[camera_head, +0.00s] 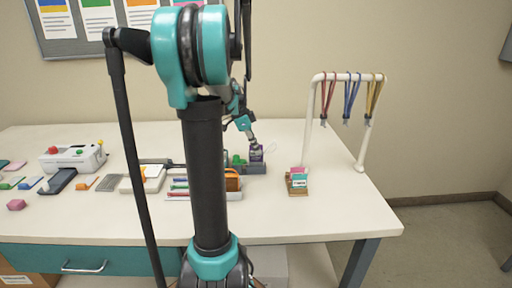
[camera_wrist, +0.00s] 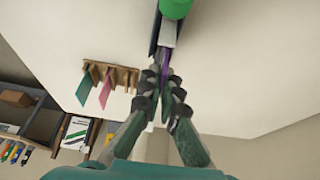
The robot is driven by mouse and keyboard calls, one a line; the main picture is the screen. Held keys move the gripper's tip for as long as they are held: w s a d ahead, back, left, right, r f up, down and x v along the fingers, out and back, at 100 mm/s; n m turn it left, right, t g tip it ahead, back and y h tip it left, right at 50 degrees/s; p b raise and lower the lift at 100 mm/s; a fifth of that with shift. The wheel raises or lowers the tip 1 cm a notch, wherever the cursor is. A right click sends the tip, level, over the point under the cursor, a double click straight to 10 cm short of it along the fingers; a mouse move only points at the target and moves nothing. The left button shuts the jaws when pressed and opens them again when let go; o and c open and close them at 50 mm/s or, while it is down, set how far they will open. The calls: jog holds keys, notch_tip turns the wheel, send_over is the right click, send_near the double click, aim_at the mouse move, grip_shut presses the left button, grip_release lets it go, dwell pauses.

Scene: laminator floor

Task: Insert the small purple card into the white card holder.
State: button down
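The small purple card (camera_head: 257,151) is at my gripper's tips near the back middle of the table. In the wrist view the purple card (camera_wrist: 166,60) shows as a thin strip between the fingertips. My gripper (camera_head: 253,143) points down at it, and its fingers look closed on the card in the wrist view (camera_wrist: 164,80). The white card holder (camera_wrist: 168,36) appears as a pale piece just beyond the fingertips; in the head view a pale outline (camera_head: 270,148) shows beside the card. I cannot tell whether card and holder touch. My arm hides part of the table.
A grey block (camera_head: 255,169) with a green piece stands below the gripper. A wooden rack with cards (camera_head: 298,182) is to the right, before a white stand with lanyards (camera_head: 308,125). A white machine (camera_head: 73,158) and loose cards are at left. The right front is clear.

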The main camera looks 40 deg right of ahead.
jog(key=c, duration=2.2)
grip_release()
jog(key=shift+s+a+f, duration=0.1)
jog(key=shift+a+f, duration=0.05)
jog(key=shift+f, duration=0.15)
jog(key=o, duration=0.6)
jog(key=shift+c, duration=0.2)
jog(key=shift+r, duration=0.15)
jog(key=shift+r, duration=3.4)
